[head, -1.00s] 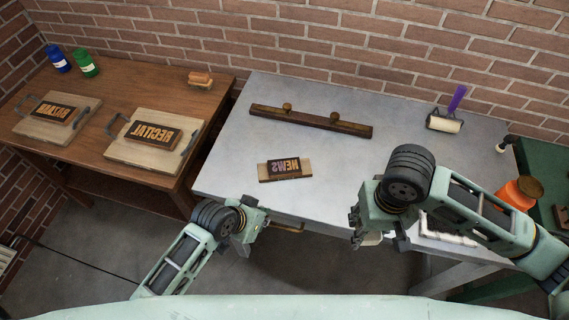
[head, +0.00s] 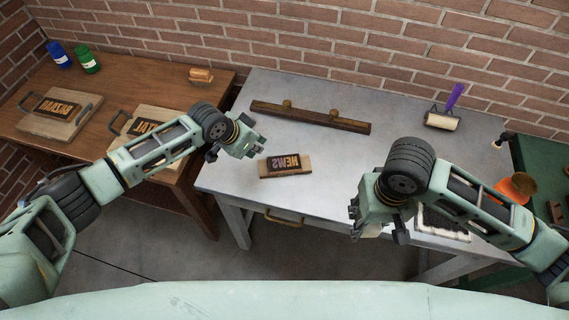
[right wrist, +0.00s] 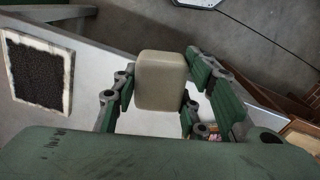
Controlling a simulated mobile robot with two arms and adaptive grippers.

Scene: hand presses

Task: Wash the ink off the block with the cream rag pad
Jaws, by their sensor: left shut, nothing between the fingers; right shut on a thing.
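The block (head: 286,165), dark with raised letters reading NEWS mirrored, lies on a pale wooden base on the grey metal table. Purple shows on some of its letters. My left gripper (head: 256,147) is shut and empty, above the table's left part, just up and left of the block in the head view. My right gripper (head: 368,218) is shut on the cream rag pad (right wrist: 161,80), which shows clearly between its fingers in the right wrist view. The pad is mostly hidden in the head view. The right gripper is to the right of the block, apart from it.
A wooden bar with two knobs (head: 310,118) lies behind the block. A purple-handled roller (head: 442,120) stands at the back right. A white-framed black pad (right wrist: 40,73) lies by the right arm. The brown table (head: 120,85) holds two lettered boards, jars and a tan brush-like item.

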